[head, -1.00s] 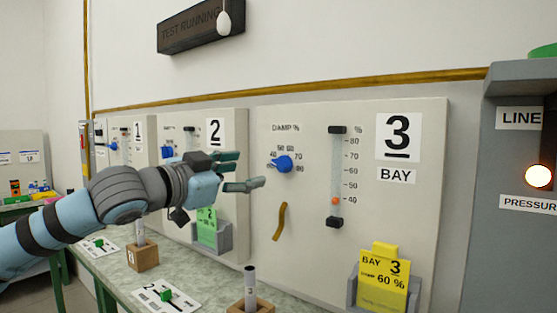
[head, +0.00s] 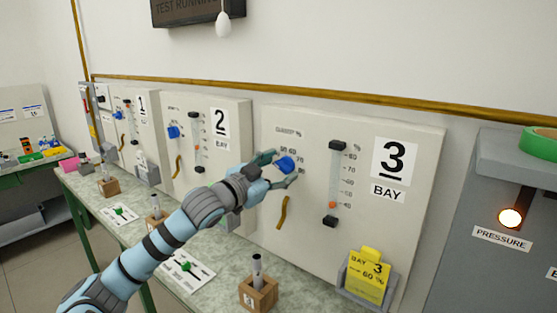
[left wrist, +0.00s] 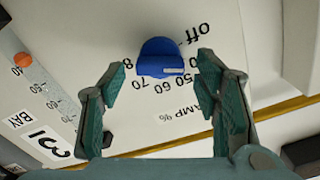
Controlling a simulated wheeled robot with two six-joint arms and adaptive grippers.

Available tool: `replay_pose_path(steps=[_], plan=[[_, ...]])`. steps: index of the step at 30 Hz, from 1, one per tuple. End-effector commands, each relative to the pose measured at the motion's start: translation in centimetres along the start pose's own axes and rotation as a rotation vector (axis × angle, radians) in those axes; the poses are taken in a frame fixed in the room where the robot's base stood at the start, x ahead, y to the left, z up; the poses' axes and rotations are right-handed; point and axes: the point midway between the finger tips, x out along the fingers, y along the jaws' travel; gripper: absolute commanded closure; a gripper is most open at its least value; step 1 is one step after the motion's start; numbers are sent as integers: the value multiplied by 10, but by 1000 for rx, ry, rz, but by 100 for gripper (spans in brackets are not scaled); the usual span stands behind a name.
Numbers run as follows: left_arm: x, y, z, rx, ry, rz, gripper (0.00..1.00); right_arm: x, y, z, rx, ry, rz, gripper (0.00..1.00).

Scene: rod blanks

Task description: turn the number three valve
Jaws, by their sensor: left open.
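The blue knob (head: 286,164) of bay 3 sits at the upper left of the panel marked 3 (head: 395,163). In the left wrist view the knob (left wrist: 160,58) shows upside down with its printed scale of numbers and "off". My left gripper (head: 280,169) is open, with one finger on each side of the knob. In the left wrist view the fingers (left wrist: 161,72) stand apart with gaps to the knob. A vertical gauge beside it has an orange ball (head: 333,205) low, near 40. A yellow card (head: 366,275) reads bay 3, 60 %. My right gripper is not in view.
Panels 1 and 2 (head: 219,122) with similar blue knobs stand to the left. A brown handle-like strip (head: 282,213) is below the knob. A wooden block with a rod (head: 259,292) stands on the bench below. A grey cabinet with a lit lamp (head: 511,217) is at the right.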

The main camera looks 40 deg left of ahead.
Motion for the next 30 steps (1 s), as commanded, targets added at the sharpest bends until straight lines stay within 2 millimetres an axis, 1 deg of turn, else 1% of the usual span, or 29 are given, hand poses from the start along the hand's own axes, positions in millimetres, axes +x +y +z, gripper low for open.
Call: replay_pose_path(steps=[5,6,15,16,23,30], plan=[[0,0,1,1,-1,0,43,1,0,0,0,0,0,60],[0,0,1,1,-1,0,45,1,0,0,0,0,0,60],[0,0,1,2,-1,-1,92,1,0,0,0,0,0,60],[0,4,-1,1,1,0,91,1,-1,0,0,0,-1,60],[0,1,1,-21,-1,0,91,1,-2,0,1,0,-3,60],[0,-1,1,-129,-1,-1,91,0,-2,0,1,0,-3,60]])
